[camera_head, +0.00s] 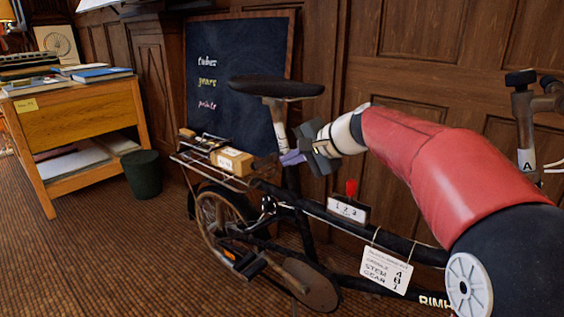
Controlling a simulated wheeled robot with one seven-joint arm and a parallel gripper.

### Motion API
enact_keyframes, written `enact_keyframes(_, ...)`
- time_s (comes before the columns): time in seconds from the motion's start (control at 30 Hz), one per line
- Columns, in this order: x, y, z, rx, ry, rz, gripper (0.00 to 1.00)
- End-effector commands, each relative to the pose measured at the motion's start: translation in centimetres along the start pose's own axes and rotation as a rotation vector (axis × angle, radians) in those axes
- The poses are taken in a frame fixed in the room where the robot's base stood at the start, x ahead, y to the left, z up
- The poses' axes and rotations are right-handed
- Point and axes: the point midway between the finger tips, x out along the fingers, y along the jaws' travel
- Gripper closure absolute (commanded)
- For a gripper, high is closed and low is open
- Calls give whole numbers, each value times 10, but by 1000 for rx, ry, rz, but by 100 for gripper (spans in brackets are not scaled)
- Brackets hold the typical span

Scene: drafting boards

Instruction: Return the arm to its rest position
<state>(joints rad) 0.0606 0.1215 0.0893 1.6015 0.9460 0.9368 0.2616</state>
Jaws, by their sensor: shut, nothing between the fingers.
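My arm, with its red sleeve, reaches in from the lower right, bent over the bicycle frame. My gripper (305,152) is at its far end, beside the seat post below the saddle (277,87). It is shut, and I see no object in it. Its dark fingers partly overlap a small purple piece (292,158) by the post; whether they touch it cannot be told. The bicycle (325,214) stands upright, and my arm hides part of its right side.
A cardboard box (231,160) sits on the rear rack. Tags (386,271) hang from the frame. A chalkboard (228,65) leans on the panelled wall behind. A wooden desk (85,124) and a dark green bin (142,176) stand left. The floor at lower left is clear.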

Motion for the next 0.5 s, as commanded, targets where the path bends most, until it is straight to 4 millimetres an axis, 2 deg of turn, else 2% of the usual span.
enact_keyframes(0.03,-11,-1,1,-1,4,-2,100)
enact_keyframes(0.13,-27,-1,5,0,3,-1,100)
enact_keyframes(0.37,-47,1,12,-11,5,11,100)
enact_keyframes(0.5,-71,20,39,-100,34,105,100)
